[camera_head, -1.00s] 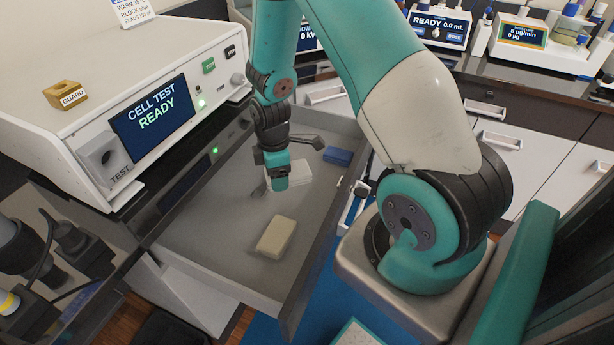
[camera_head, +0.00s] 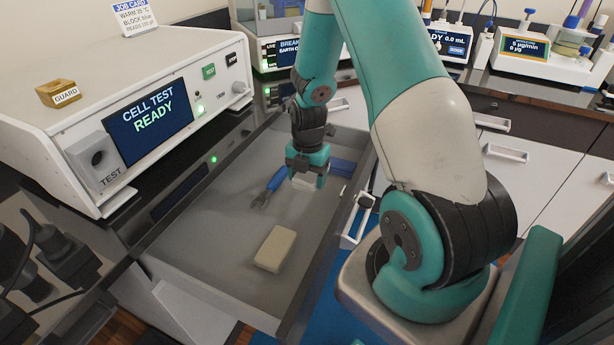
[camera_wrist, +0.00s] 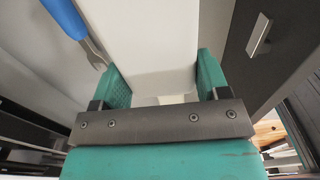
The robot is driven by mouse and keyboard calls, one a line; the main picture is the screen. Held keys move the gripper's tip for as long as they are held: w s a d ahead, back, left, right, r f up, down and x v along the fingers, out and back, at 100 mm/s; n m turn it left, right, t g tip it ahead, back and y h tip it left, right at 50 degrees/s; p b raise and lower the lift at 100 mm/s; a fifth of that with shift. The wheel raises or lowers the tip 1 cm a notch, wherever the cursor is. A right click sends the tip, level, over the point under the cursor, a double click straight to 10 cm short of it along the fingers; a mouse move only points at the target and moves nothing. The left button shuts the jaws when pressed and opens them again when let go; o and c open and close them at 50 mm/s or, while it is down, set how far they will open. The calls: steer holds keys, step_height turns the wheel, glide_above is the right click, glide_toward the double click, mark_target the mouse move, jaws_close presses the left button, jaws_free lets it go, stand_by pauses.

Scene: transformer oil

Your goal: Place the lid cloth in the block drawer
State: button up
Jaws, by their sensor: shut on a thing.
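My gripper (camera_head: 308,178) points down inside the open grey drawer (camera_head: 205,235), towards its far end. It is shut on a white slab-like thing, which I take to be the lid cloth (camera_head: 302,185). In the wrist view the white cloth (camera_wrist: 150,45) fills the space between the two teal fingers (camera_wrist: 163,80) and extends beyond them. In the head view the gripper hides most of the cloth. I cannot tell whether it is clear of the drawer floor.
A beige block (camera_head: 275,248) lies nearer the front, and a blue thing (camera_head: 343,167) at the far right. The cell tester (camera_head: 140,110) stands left of the drawer. The drawer's left floor is bare.

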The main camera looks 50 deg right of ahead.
mark_target(307, 208)
steer(key=shift+f+b, duration=2.7)
steer(key=shift+f, duration=1.35)
steer(key=shift+f, duration=0.3)
steer(key=o, duration=1)
steer(key=r, duration=1.7)
steer(key=shift+d+r, duration=0.25)
steer(key=shift+d, duration=0.05)
steer(key=shift+w, duration=0.1)
steer(key=a+r+m+p, duration=0.2)
steer(key=a+r+m, duration=0.3)
steer(key=a, duration=0.5)
steer(key=s+a+r+m+y, duration=0.1)
steer(key=s+a+r+m, duration=0.2)
steer(key=s+a, duration=0.2)
steer(key=s+a+r+m+y+p, duration=0.1)
steer(key=s+a+r+m, duration=0.2)
steer(key=s+a, duration=0.3)
steer(key=s+a+r+m+y+p, duration=0.1)
steer(key=s+a+r+m, duration=0.2)
steer(key=s+a, duration=0.3)
steer(key=a+r, duration=0.1)
steer(key=a, duration=0.2)
steer(key=shift+a+r+m+y, duration=0.2)
steer(key=shift+m+y, duration=0.2)
